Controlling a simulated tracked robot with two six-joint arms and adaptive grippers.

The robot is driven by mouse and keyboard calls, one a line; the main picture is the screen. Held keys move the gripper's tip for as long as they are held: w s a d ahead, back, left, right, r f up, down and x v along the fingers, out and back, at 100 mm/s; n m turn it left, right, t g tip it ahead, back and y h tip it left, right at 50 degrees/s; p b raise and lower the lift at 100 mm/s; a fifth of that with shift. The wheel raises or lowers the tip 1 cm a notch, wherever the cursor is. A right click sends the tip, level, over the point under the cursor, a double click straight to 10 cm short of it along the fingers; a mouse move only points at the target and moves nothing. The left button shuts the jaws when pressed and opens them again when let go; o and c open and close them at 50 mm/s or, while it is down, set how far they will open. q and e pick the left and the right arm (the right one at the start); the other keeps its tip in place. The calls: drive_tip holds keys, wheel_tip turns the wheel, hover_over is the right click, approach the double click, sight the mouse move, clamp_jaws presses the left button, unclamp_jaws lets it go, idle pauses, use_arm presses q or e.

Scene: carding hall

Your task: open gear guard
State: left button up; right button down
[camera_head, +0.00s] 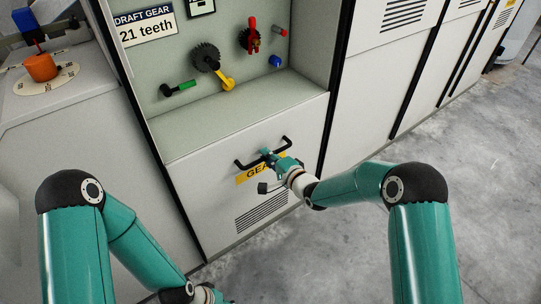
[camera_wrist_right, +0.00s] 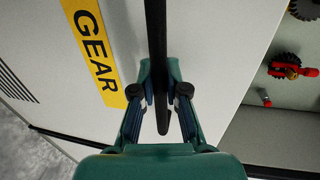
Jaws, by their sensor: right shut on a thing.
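The gear guard (camera_head: 185,187) is a pale front panel below an uncovered recess in the machine. It carries a yellow label reading GEAR (camera_wrist_right: 93,50) and a black bar handle (camera_head: 285,146). The fingers cover part of the handle and the label in the head view. My left arm shows at the lower left, but its fingers are out of view.
The recess holds a dark toothed gear (camera_head: 206,57), a yellow lever (camera_head: 228,84), a green-handled part (camera_head: 180,88) and a red part (camera_head: 251,35). A sign (camera_head: 146,27) reads DRAFT GEAR 21 teeth. Grey concrete floor (camera_head: 345,245) is clear at the right.

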drive_tip(key=c, duration=1.2)
unclamp_jaws()
drive_tip(key=v, duration=1.2)
drive_tip(key=shift+f, duration=0.1)
